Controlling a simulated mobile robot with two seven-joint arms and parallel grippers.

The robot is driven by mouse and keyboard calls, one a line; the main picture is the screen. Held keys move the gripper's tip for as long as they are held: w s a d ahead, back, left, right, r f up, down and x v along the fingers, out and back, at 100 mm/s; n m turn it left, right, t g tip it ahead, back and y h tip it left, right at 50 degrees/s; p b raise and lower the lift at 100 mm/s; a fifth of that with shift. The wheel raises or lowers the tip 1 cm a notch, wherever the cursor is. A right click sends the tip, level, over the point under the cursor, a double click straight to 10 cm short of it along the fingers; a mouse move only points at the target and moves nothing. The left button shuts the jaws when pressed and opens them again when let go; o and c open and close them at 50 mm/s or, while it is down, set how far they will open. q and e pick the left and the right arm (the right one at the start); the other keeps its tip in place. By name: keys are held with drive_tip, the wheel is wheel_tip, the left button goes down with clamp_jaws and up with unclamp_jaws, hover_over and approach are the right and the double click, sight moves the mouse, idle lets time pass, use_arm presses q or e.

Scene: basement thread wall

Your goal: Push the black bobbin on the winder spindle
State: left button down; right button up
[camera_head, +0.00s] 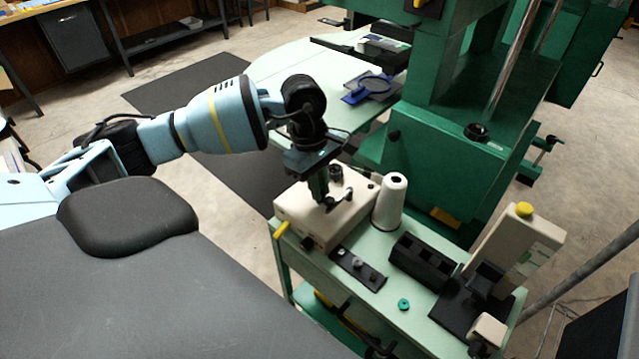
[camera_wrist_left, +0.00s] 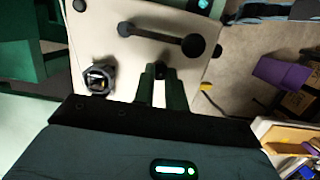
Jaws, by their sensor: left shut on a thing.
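The winder is a cream box (camera_head: 305,222) on the green cart; its cream face also shows in the left wrist view (camera_wrist_left: 125,52). My left gripper (camera_head: 327,198) points down at the winder's top, its green fingers close to it. In the left wrist view its fingers (camera_wrist_left: 160,74) are shut on a small dark thing between the tips, which looks like the black bobbin (camera_wrist_left: 160,71), mostly hidden by the fingers. The spindle cannot be made out; whether the bobbin touches it cannot be told. My right gripper is not in view.
A white thread cone (camera_head: 390,203) stands close right of the winder. A black strip with metal bobbins (camera_head: 357,267), a black holder (camera_head: 423,262) and a teal bobbin (camera_head: 403,304) are on the cart. A bar with black knobs (camera_wrist_left: 165,36) lies near the fingers.

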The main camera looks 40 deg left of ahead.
use_arm(q)
drive_tip(key=c, duration=1.5)
unclamp_jaws()
drive_tip(key=shift+o, duration=0.7)
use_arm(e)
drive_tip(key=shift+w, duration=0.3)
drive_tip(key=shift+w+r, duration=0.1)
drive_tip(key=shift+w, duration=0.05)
use_arm(q)
wheel_tip(320, 180, up, 8)
drive_tip(key=a, duration=0.1)
drive_tip(key=shift+a+f, duration=0.2)
drive_tip(key=shift+a, duration=0.1)
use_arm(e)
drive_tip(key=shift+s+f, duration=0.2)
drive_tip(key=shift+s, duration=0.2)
